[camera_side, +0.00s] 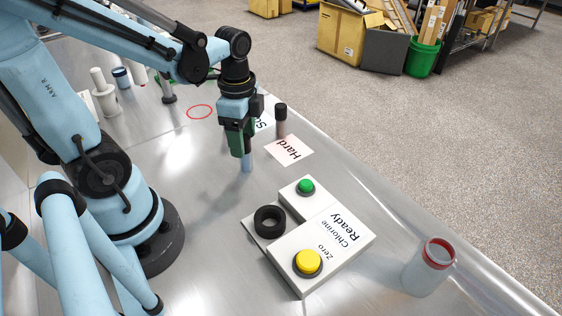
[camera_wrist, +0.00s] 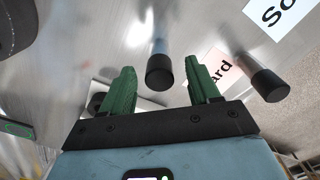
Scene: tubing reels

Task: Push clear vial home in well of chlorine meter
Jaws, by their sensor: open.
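The chlorine meter (camera_side: 335,243) is a white block on the metal table, marked Ready, Chlorine and Zero. Its well is a black ring (camera_side: 270,221) at its left side; no vial shows in it. A pale bluish, see-through vial (camera_side: 246,164) stands upright under my gripper (camera_side: 242,146), its top hidden by the fingers. In the wrist view this vial's black cap (camera_wrist: 160,72) lies in the gap between the green fingers of my gripper (camera_wrist: 162,80). The fingers are open, with space on both sides of the cap.
A second black-capped vial (camera_side: 281,122) stands by the Hard card (camera_side: 289,150), close right of my gripper. The meter carries a green button (camera_side: 306,186) and a yellow button (camera_side: 307,262). A red-rimmed jar (camera_side: 428,270) stands right. Table between vial and meter is clear.

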